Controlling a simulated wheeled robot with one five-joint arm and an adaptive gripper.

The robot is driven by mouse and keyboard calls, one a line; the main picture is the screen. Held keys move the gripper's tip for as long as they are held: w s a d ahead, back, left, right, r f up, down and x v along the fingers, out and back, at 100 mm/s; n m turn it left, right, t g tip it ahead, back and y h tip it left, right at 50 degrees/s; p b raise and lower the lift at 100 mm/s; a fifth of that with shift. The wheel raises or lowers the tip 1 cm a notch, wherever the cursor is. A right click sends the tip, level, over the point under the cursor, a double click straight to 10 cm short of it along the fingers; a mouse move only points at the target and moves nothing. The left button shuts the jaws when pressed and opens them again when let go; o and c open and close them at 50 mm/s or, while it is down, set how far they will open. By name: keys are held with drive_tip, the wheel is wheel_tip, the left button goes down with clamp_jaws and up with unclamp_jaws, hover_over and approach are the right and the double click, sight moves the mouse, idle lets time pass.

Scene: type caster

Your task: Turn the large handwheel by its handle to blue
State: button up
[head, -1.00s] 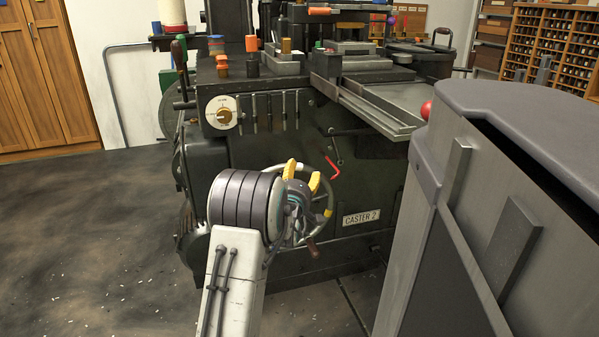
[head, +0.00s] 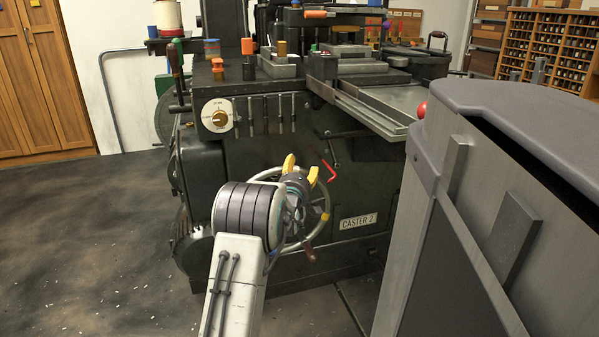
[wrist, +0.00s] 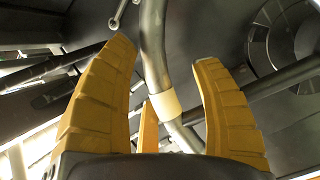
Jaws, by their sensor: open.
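The large handwheel (head: 328,198) stands upright on the front of the dark machine, partly hidden behind my arm. Its brown-red handle (head: 309,253) is at the lower right of the wheel. A yellow mark (head: 324,217) shows on the right of the rim, and a red bent pointer (head: 330,172) is just above right. I see no blue mark on the wheel. My gripper (head: 301,170) is open at the wheel's upper part, away from the handle. In the wrist view a grey curved bar (wrist: 154,50) with a cream band (wrist: 165,103) shows between the open yellow fingers.
A grey cabinet-like body (head: 480,210) fills the right side near me. The machine's ledge (head: 375,113) juts out above the wheel. A dial (head: 217,115) is at upper left, and a "CASTER 2" plate (head: 357,222) is right of the wheel.

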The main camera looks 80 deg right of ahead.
clamp_jaws()
idle(0.4)
drive_tip(key=shift+w+d, duration=0.1)
